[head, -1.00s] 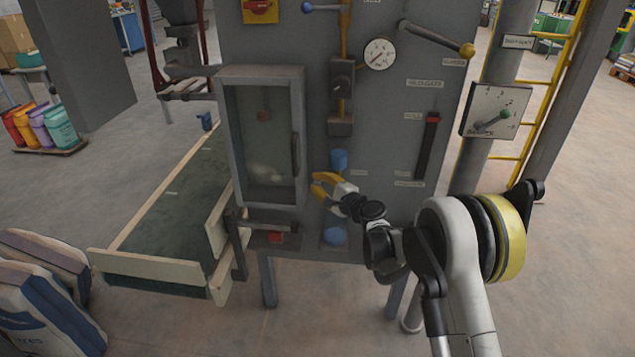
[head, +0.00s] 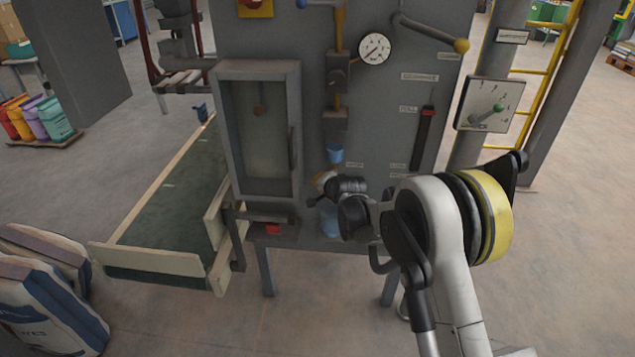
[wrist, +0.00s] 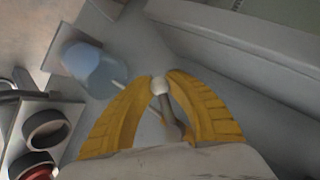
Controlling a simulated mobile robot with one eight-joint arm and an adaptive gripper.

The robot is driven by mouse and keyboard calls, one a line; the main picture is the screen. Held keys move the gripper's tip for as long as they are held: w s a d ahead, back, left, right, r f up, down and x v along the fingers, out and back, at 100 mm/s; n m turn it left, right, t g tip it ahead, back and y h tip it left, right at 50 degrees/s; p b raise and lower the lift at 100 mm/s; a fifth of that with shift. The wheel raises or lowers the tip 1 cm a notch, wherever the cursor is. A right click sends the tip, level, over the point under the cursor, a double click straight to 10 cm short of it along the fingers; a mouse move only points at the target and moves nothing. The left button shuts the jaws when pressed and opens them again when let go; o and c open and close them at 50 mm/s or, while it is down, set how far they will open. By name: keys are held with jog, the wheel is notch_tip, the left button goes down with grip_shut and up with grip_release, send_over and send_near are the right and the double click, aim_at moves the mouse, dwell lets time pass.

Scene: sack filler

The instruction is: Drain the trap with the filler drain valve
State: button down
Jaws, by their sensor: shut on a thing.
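The grey filler cabinet (head: 385,110) stands ahead in the head view. A blue trap bowl (head: 335,155) hangs on its front. A lower, pale blue clear cup (head: 329,222) sits on a ledge and also shows in the wrist view (wrist: 95,68). My gripper (head: 322,181) is just below the trap bowl, its fingers mostly hidden by my wrist. In the wrist view, my yellow fingers (wrist: 163,82) are shut on a small lever, seemingly the drain valve (wrist: 173,114), with a pale round knob between the tips. Its joint to the trap is not clear.
A windowed door (head: 262,130) is left of my gripper, with a red button (head: 274,228) below. A gauge (head: 374,49) and a yellow-knobbed lever (head: 432,33) are above. A conveyor (head: 165,205) runs at left; sacks (head: 45,300) lie in front of it.

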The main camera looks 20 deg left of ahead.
jog(key=h, duration=0.1)
jog(key=d+n+h, duration=0.1)
jog(key=f+n+h, duration=0.1)
jog(key=shift+w+d+t, duration=0.25)
jog(key=shift+d+t, duration=0.05)
jog(key=shift+d, duration=0.1)
jog(key=shift+w+d+f+n+h, duration=0.1)
jog(key=shift+d+n+h, duration=0.25)
jog(key=shift+h, duration=0.15)
jog(key=shift+w+d+f+n+h, duration=0.1)
jog(key=shift+d+n+h, duration=0.2)
jog(key=shift+h, duration=0.2)
jog(key=c, duration=1.2)
grip_release()
jog(key=shift+c, duration=0.2)
jog(key=shift+s+d, duration=0.1)
jog(key=v, duration=1.2)
